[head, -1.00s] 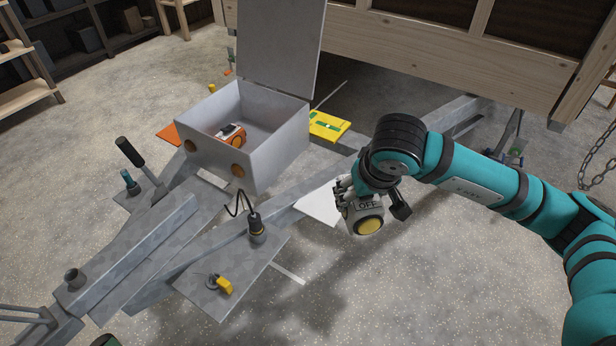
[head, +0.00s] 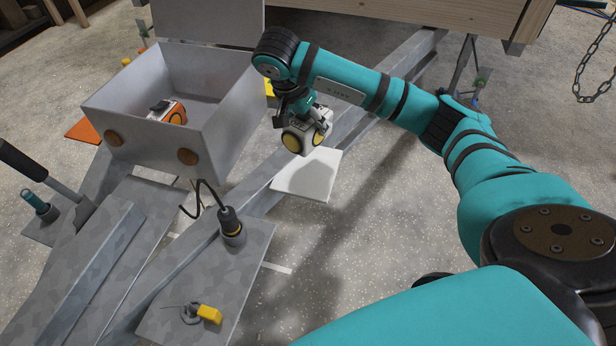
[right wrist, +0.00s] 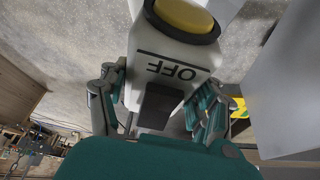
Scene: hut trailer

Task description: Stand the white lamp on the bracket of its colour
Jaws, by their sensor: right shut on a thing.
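My right gripper (head: 302,112) is shut on the white lamp (head: 292,141), which has a round yellow lens. In the right wrist view the lamp (right wrist: 180,52) sits between the fingers (right wrist: 155,105), its "OFF" label and dark switch facing the camera. The white bracket (head: 308,177) is a flat plate beside the grey trailer frame. The lamp is in the air near the plate's back left edge, and I see no contact. The orange bracket (head: 84,131) is left of the box. The yellow bracket (head: 269,89) is mostly hidden behind it. My left gripper is not in view.
The open grey box (head: 140,150) holds an orange and white lamp (head: 169,111). A black plug with cable (head: 231,222) and a yellow-tagged padlock or pin (head: 208,314) sit on a grey plate. A wooden hut wall (head: 420,15) bounds the back.

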